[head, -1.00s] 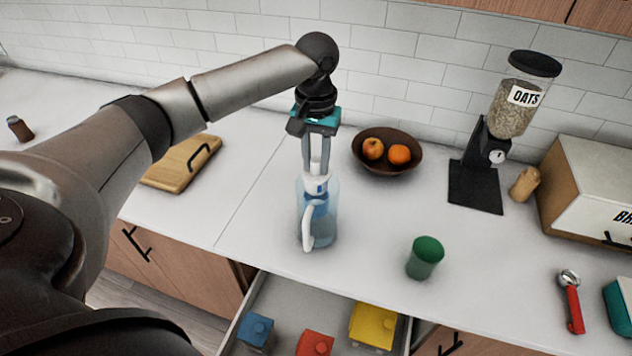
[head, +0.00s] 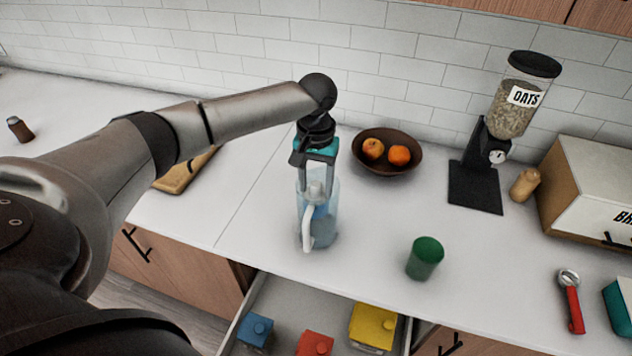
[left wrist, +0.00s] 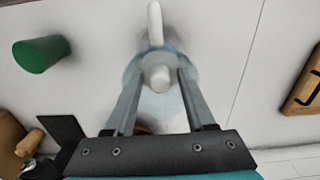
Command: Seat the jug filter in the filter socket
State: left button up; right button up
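The clear bluish jug (head: 330,215) stands upright on the counter, its white handle (head: 308,228) towards the front. The jug filter's pale knob (head: 316,191) shows inside the jug's top; the filter's lower part and the socket are hidden or blurred. My left gripper (head: 317,185) points down over the jug, with its fingers spread on either side of the knob. In the left wrist view the filter's knob (left wrist: 159,78) lies between the fingers with narrow gaps on both sides. I cannot tell how deep the filter sits. My right gripper is out of view.
A green cup (head: 424,259) stands to the right and a fruit bowl (head: 387,152) behind. An oats dispenser (head: 493,150) and a red-handled tool (head: 572,302) are farther right. An open drawer (head: 284,293) with colored containers lies below the front edge.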

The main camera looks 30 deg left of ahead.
pick_arm(q)
jog(key=shift+o, duration=0.2)
notch_tip(320, 180, up, 12)
dwell(0.5)
dwell(0.4)
